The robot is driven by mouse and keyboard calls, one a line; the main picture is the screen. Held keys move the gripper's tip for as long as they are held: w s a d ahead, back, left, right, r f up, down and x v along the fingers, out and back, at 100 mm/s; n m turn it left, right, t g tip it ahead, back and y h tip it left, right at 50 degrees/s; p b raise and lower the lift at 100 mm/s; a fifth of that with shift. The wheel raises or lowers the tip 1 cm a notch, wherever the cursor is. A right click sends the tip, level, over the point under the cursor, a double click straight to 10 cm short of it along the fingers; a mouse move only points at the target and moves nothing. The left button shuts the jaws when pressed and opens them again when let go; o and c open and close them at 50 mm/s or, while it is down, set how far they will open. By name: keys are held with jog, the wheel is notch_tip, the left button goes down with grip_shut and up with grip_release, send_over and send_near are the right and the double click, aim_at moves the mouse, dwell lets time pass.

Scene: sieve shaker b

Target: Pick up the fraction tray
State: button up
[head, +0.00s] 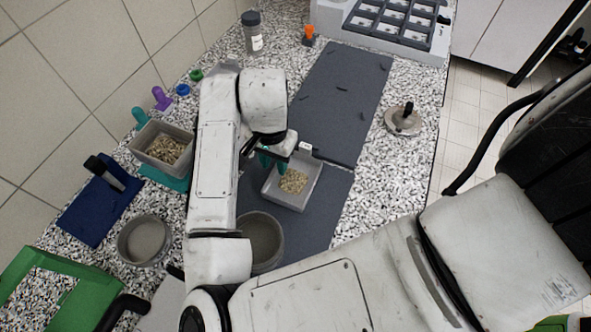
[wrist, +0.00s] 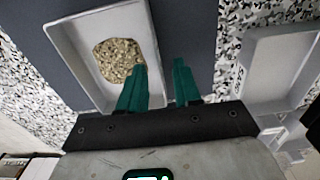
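A light grey rectangular tray (head: 316,181) with a small heap of tan grains stands on the dark mat in the head view. It fills the upper left of the wrist view (wrist: 73,55). My gripper (head: 272,160) is at the tray's far left side in the head view. In the wrist view my gripper's two teal fingers (wrist: 160,85) are apart, with the tray's right wall between them. The left finger overlaps the tray's inside and the right finger is outside. Contact with the wall cannot be told.
A second tray (head: 147,152) of grains stands left of my arm. Round grey pans (head: 143,240) stand nearer, one (head: 262,238) close to the tray. A grey empty tray (wrist: 280,62) shows at right in the wrist view. The mat (head: 338,100) beyond is clear.

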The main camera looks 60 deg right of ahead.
jog(key=shift+f, duration=0.6)
grip_shut()
